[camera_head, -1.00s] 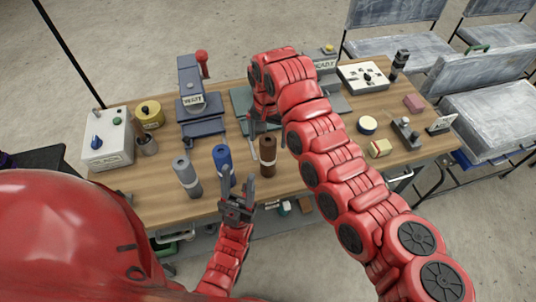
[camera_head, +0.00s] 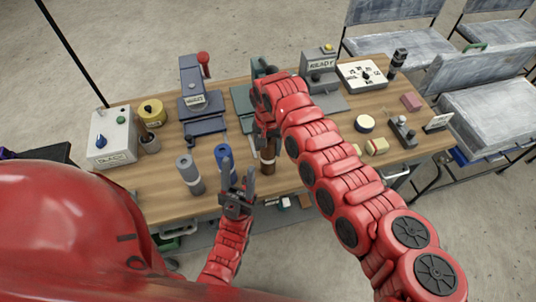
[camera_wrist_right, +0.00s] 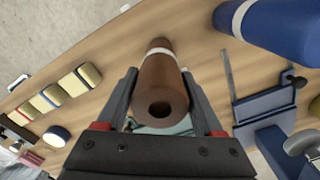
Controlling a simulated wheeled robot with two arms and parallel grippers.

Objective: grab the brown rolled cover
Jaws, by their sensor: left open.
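The brown rolled cover (camera_head: 267,166) stands upright near the front of the wooden table, with a pale band round it. My right gripper (camera_head: 264,146) is at its upper part and hides some of it in the head view. In the right wrist view, the brown roll (camera_wrist_right: 163,85) lies between the two fingers of my right gripper (camera_wrist_right: 160,82). They stand open on either side, with narrow gaps. My left gripper (camera_head: 237,180) is open and empty at the table's front edge, in front of the blue roll (camera_head: 225,161).
A grey roll (camera_head: 188,172) stands left of the blue one. It is near a white control box (camera_head: 110,148) and a yellow tin (camera_head: 152,113). A blue press (camera_head: 195,95) and other machines stand behind. Small blocks lie on the right.

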